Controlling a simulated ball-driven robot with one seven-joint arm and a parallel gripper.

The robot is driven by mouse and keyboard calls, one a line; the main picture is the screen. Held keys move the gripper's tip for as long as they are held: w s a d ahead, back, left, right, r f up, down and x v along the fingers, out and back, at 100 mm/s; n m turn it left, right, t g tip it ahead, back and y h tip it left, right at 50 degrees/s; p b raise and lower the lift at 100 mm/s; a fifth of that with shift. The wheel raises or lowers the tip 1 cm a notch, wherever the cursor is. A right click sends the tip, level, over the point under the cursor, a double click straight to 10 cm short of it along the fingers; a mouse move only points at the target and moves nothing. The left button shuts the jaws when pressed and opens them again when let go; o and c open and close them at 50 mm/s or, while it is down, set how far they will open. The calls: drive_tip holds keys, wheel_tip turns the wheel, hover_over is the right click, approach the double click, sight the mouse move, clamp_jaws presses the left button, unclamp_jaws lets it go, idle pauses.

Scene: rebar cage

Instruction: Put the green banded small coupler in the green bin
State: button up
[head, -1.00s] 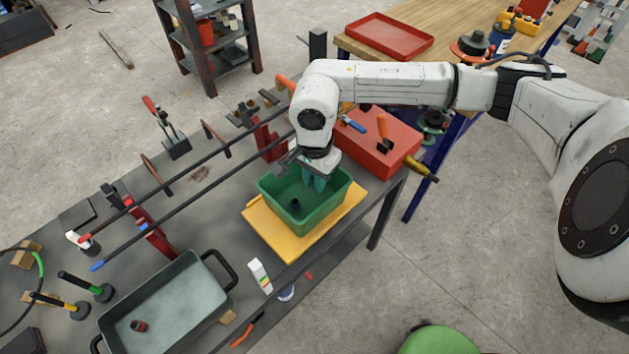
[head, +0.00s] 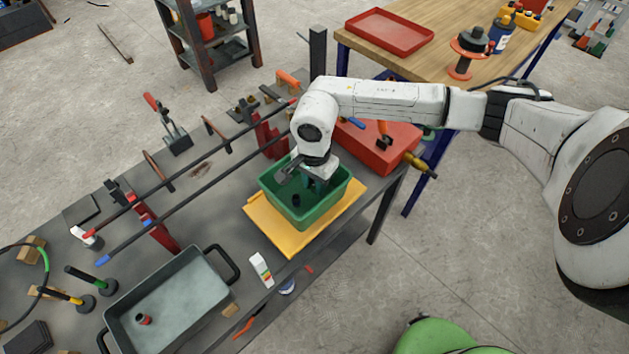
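The green bin (head: 335,197) stands on a yellow board on the grey bench. A small dark coupler (head: 296,201) is upright inside the bin, near its front left; no band colour can be made out on it. My gripper (head: 315,184) points down into the back part of the bin, behind and to the right of that coupler, apart from it in the picture. The fingers are small and shaded, so I cannot tell whether they are open or hold anything. Another small dark coupler with a red band (head: 144,319) lies in the grey tray (head: 205,266).
The yellow board (head: 268,233) lies under the bin. A red toolbox (head: 395,150) with tools on it is close behind right. Long dark bars (head: 190,187) held in red stands run along the bench at left.

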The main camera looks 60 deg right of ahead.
sight(314, 182)
drive_tip(key=o, duration=0.3)
wheel_tip(314, 182, up, 12)
drive_tip(key=b, duration=0.2)
drive_tip(key=shift+r+b, duration=0.2)
drive_tip(key=shift+b, duration=0.2)
